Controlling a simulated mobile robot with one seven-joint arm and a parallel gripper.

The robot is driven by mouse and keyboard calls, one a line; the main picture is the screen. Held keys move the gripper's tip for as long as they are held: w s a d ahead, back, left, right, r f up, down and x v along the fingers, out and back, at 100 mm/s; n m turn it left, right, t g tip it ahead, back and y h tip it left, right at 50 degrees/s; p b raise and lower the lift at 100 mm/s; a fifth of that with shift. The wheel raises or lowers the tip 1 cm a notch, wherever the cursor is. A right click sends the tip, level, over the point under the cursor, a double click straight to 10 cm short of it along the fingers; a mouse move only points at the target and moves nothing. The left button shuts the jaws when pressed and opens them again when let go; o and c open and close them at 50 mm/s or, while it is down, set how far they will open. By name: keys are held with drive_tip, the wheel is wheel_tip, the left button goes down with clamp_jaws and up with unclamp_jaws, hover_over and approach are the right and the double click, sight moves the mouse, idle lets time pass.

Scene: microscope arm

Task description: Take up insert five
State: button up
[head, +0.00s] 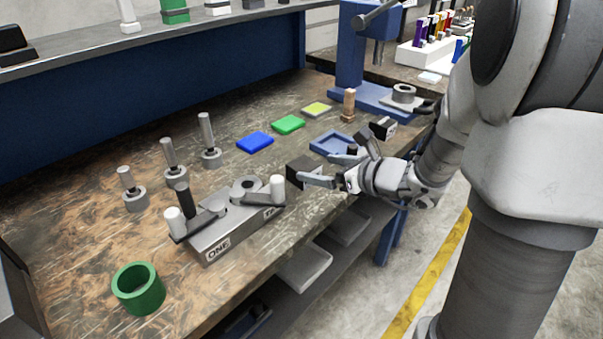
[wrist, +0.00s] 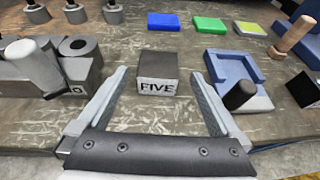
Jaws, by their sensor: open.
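Insert five is a dark block with FIVE printed on its light front face. It lies on the bench in the wrist view (wrist: 157,72), just ahead of and between my open fingers. In the head view the dark block (head: 301,172) shows partly, close to my gripper's fingers. My gripper (head: 335,168) is low over the bench's front part, open and empty. In the wrist view its two fingers (wrist: 158,92) spread to either side of the block, with bare bench between them.
A grey fixture marked ONE (head: 225,232) stands left, with a green ring (head: 138,289) beyond. A blue tray (head: 330,143) is close by the right finger, with a dark-tipped post (wrist: 240,95). Blue (head: 255,142), green (head: 288,124) and yellow (head: 316,109) pads lie behind.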

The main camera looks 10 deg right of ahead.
sight(302, 163)
drive_tip(key=shift+b+x, duration=0.8)
drive_tip(key=shift+x, duration=2.25)
drive_tip(key=shift+r, duration=0.15)
clamp_jaws()
drive_tip(key=shift+r, duration=0.15)
